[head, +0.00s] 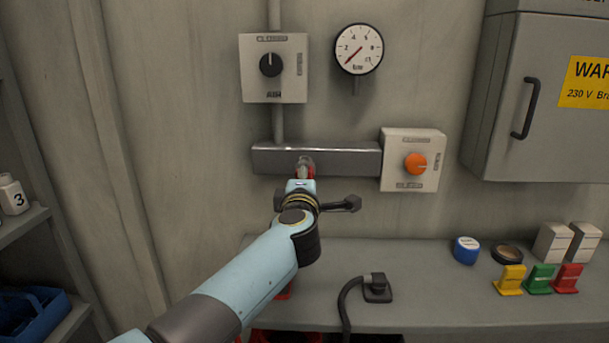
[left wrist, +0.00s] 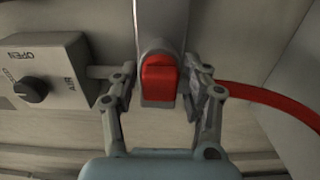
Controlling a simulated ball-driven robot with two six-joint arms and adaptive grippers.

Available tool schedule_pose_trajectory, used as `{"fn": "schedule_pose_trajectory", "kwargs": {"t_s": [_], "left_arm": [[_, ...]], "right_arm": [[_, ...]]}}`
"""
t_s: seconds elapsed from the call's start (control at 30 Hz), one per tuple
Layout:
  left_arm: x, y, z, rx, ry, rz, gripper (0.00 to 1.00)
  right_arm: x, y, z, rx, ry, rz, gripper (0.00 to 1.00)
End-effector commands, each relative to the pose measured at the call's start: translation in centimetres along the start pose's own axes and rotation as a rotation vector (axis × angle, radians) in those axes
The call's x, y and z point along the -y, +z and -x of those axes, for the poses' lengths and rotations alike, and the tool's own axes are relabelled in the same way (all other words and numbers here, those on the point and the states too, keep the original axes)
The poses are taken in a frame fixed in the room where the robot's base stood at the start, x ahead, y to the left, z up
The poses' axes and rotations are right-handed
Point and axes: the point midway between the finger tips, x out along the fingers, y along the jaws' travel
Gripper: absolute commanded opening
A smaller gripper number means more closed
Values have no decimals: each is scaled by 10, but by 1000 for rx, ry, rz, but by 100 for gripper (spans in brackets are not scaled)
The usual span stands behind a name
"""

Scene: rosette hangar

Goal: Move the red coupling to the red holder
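The red coupling (left wrist: 159,78) sits at the end of a grey fitting in the left wrist view, between the two fingers of my left gripper (left wrist: 160,88). The fingers stand apart on either side of it, with narrow gaps visible. In the head view my left gripper (head: 305,172) is up at the grey bar (head: 340,160) on the wall, and only a bit of red shows there. The red holder (head: 567,280) stands on the bench at the right, beside the green one. My right gripper is not in view.
A red hose (left wrist: 270,97) curves away to the right in the left wrist view. Yellow (head: 510,281) and green (head: 540,280) holders, a blue tin (head: 466,250) and a black plug with a cable (head: 377,289) are on the bench (head: 430,305). An orange-knob box (head: 398,178) adjoins the bar.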

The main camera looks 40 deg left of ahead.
Motion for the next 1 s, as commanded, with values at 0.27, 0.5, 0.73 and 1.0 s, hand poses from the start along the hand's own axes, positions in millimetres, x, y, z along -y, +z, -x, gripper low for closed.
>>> {"fn": "schedule_pose_trajectory", "kwargs": {"t_s": [0.27, 0.5, 0.73, 1.0], "left_arm": [[0, 0, 0, 0, 0, 0, 9], [0, 0, 0, 0, 0, 0, 0], [0, 0, 8, 1, -1, 0, 0], [-1, 0, 19, 1, 0, 1, 0]], "right_arm": [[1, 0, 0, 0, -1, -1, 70], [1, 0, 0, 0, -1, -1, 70], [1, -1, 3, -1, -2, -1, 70], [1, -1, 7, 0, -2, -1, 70]]}}
